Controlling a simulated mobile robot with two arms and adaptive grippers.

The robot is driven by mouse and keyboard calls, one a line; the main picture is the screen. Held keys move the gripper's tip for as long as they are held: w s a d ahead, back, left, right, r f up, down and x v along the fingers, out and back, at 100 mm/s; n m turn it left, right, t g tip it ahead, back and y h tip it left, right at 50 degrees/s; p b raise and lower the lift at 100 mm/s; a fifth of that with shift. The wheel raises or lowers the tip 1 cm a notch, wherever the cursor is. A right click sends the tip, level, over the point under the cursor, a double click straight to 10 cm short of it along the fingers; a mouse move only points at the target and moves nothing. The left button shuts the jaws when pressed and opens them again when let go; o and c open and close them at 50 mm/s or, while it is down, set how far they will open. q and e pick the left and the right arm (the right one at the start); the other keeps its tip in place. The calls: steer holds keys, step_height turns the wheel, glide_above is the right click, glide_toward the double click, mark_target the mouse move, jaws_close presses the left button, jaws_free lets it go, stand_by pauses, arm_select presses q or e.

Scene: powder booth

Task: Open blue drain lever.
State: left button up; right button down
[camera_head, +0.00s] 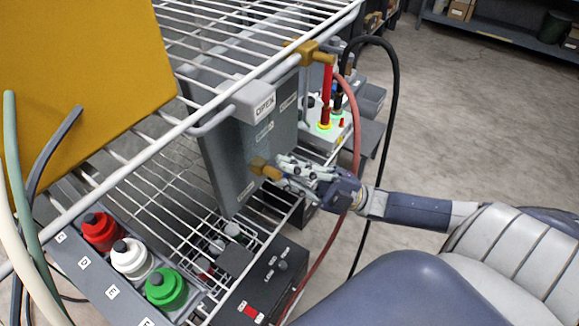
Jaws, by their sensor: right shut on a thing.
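My right gripper (292,174) reaches in from the right and is shut at the lower brass valve (262,168) on the grey tank (230,150). The blue drain lever is hidden by the fingers, so its angle cannot be told. A red lever (327,95) hangs down from the upper brass valve (310,52) on the same tank. My left gripper is not in view.
White wire shelves (170,135) surround the tank. A red hose (354,130) and a black hose (397,90) hang near my right forearm. Red, white and green capped containers (132,258) stand at lower left. Open floor (480,120) lies to the right.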

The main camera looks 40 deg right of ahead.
steer(key=m+t, duration=0.2)
steer(key=m, duration=0.1)
steer(key=m+t+h, duration=0.1)
steer(key=m+t, duration=0.1)
steer(key=shift+s+a+f, duration=0.15)
steer(key=shift+a+f, duration=0.15)
steer(key=shift+a, duration=0.05)
steer(key=shift+s+a+f+m+t+h+p, duration=0.15)
steer(key=shift+a+m+t+h+p, duration=0.15)
steer(key=shift+m+t+h, duration=1.9)
steer(key=shift+s+a+m+t+h+p, duration=0.35)
steer(key=shift+m+t+h, duration=0.7)
steer(key=shift+m+h, duration=2.2)
steer(key=shift+w+a+f+m+t+h+p, duration=0.15)
steer(key=shift+a+m+t+h, duration=0.3)
steer(key=shift+m+t+h, duration=2.25)
steer(key=shift+s+r+m+g+y, duration=0.1)
steer(key=shift+m+g+y, duration=0.55)
steer(key=shift+m+g, duration=0.5)
steer(key=c, duration=1.7)
jaws_free()
steer(key=shift+o, duration=0.2)
